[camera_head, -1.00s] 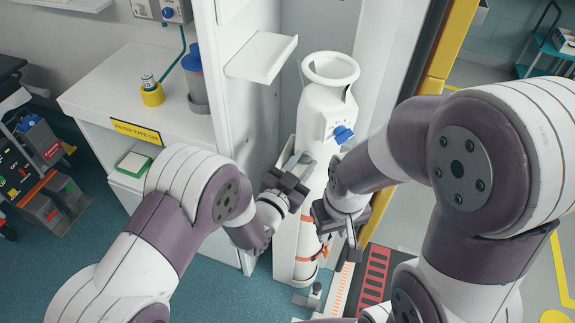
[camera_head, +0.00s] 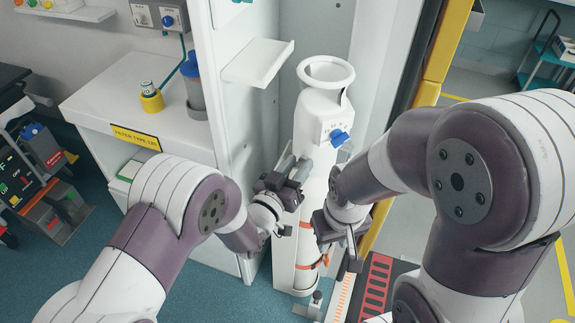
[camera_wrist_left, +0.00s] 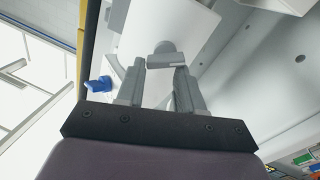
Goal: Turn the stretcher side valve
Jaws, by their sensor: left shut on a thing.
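A tall white gas cylinder (camera_head: 315,105) with a ring-shaped collar stands upright in a narrow white holder. A blue knob (camera_head: 339,137) is on its front near the top; it also shows at the left of the left wrist view (camera_wrist_left: 98,84). My left gripper (camera_head: 299,168) is at the cylinder's left side, below the knob. In the left wrist view its fingers are shut on a small grey fitting (camera_wrist_left: 166,59); what this fitting belongs to is partly hidden. My right gripper (camera_head: 338,238) hangs in front of the cylinder, lower down, and its finger gap is unclear.
A white shelf (camera_head: 258,64) juts out above my left gripper. A white counter (camera_head: 90,100) with a yellow cup (camera_head: 152,101) and blue-lidded canister (camera_head: 194,90) is at left. A yellow door post (camera_head: 432,75) stands at right.

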